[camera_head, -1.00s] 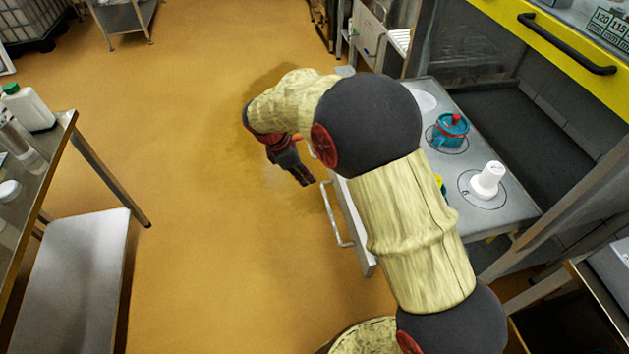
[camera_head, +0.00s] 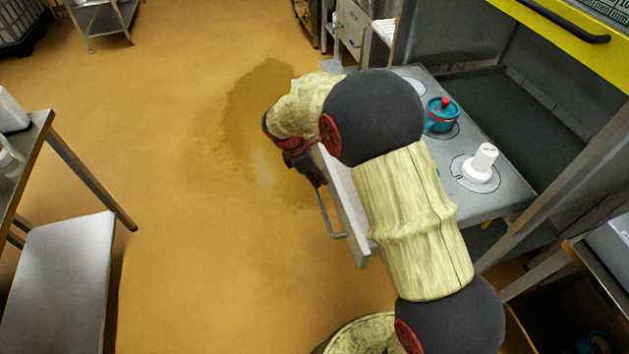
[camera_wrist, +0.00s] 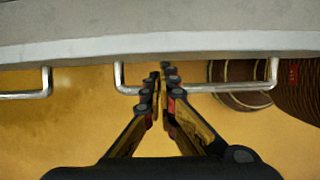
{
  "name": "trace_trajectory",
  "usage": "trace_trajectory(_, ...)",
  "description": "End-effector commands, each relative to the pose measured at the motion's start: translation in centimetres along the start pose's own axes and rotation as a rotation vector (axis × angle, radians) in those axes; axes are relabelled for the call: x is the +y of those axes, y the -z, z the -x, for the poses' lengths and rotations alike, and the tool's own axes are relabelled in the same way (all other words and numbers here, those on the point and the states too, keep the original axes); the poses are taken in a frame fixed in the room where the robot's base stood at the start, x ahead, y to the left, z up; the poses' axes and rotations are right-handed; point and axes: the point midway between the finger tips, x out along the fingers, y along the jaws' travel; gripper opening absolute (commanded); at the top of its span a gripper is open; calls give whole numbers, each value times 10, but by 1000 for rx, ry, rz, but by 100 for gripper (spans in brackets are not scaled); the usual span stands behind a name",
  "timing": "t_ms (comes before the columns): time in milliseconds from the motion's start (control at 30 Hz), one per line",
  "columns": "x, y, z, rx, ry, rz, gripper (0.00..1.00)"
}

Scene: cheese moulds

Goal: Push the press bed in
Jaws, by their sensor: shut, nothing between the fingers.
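The press bed (camera_head: 497,205) is a grey slab standing out from the press, with a pale front edge. Its front edge also spans the top of the wrist view (camera_wrist: 160,45). A metal bar handle (camera_head: 327,218) is fixed along that front; the wrist view shows the same kind of bar (camera_wrist: 225,88) and part of another at left. My gripper (camera_wrist: 160,72) is shut and empty, its fingertips at the bar near its left end. I cannot tell whether they touch. In the head view my arm hides part of the bed and the fingertips.
On the bed stand a teal mould with a red knob (camera_head: 441,115) and a white mould (camera_head: 480,163). The yellow press front (camera_head: 570,38) and a grey post (camera_head: 570,190) stand at right. A steel table (camera_head: 38,135) is at left. The floor between is clear.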

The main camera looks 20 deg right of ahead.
Motion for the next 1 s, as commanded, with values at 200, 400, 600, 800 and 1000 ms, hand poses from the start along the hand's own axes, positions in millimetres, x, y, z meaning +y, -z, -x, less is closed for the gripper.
trace_trajectory(200,0,0,0,0,0,0,0)
trace_trajectory(400,0,-10,-2,0,2,-2,0)
trace_trajectory(600,-1,-43,-13,-2,4,-3,0)
trace_trajectory(800,-2,-93,-32,-2,6,-5,0)
trace_trajectory(1000,-2,-144,-53,-1,6,-5,0)
